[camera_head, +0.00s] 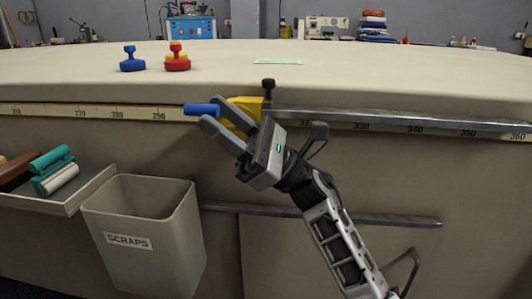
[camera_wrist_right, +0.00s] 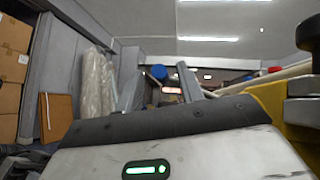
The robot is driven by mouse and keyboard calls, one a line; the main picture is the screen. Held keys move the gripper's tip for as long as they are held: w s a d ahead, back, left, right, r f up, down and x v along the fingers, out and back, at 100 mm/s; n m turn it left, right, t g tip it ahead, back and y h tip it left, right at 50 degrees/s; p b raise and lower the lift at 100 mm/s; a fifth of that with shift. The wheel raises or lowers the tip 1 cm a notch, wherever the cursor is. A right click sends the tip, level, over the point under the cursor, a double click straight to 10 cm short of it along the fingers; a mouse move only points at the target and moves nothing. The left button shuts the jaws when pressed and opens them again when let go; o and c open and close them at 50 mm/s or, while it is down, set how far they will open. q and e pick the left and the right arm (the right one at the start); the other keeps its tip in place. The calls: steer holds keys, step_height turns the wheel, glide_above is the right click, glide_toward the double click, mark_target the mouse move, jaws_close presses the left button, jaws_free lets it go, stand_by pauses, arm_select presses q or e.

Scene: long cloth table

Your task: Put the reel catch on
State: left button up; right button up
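A yellow catch body (camera_head: 247,106) is fixed at the table's front edge, with a black knob (camera_head: 268,86) standing up at its right end. A blue cylindrical handle (camera_head: 201,109) sticks out to the left of it. In the right wrist view the blue round end (camera_wrist_right: 158,72) shows beyond the fingers, and yellow (camera_wrist_right: 266,99) shows at the right. My right gripper (camera_head: 213,115) is open and empty, its two fingers apart, just in front of the blue handle and the yellow body. Whether a finger touches them I cannot tell. My left gripper is not in view.
A metal rail with a measuring scale (camera_head: 400,122) runs along the table edge. Blue (camera_head: 132,60) and red (camera_head: 177,58) knobbed weights stand on the cloth table (camera_head: 350,75). Below are a scraps bin (camera_head: 150,235) and a side tray (camera_head: 75,200) with brushes and rollers.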

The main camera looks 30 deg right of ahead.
steer(key=v, duration=1.2)
